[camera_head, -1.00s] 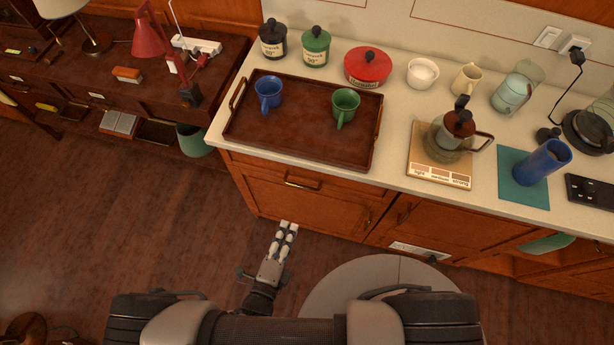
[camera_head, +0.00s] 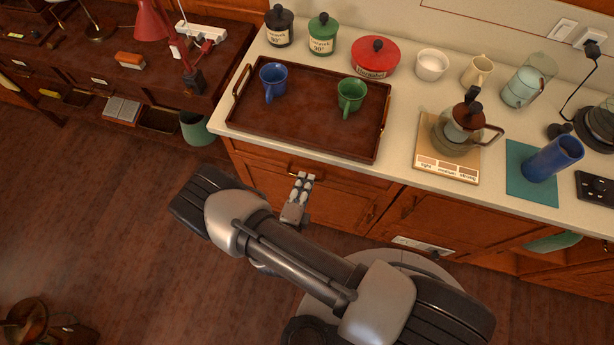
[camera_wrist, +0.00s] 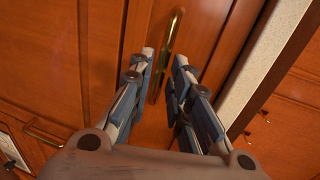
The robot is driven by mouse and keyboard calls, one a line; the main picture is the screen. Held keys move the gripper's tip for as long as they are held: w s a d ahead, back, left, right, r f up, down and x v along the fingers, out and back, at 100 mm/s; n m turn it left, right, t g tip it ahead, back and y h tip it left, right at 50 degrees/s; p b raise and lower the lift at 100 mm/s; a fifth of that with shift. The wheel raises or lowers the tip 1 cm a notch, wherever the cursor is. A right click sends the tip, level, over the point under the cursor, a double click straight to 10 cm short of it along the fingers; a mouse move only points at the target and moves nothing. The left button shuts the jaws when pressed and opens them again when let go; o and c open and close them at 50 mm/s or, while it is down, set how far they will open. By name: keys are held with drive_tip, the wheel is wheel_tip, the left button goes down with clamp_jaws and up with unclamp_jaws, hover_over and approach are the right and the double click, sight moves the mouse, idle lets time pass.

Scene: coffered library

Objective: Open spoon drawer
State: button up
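The wooden drawer front (camera_head: 265,162) is under the counter edge, below the tray, and looks shut. Its brass bar handle (camera_wrist: 173,30) runs nearly upright in the wrist view, in line with the gap between my fingertips. My gripper (camera_head: 303,177) is open and empty, right at the handle in the head view, covering part of it. In the wrist view my gripper (camera_wrist: 163,58) has one finger on each side of the handle's line. I cannot tell whether the fingertips touch the handle. No spoon is visible.
A brown tray (camera_head: 300,143) with a blue mug (camera_head: 273,80) and a green mug (camera_head: 350,95) stands on the counter above. A cupboard door (camera_head: 325,200) is below the drawer.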

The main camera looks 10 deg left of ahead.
drive_tip(key=shift+x, duration=1.5)
drive_tip(key=shift+c, duration=0.2)
clamp_jaws()
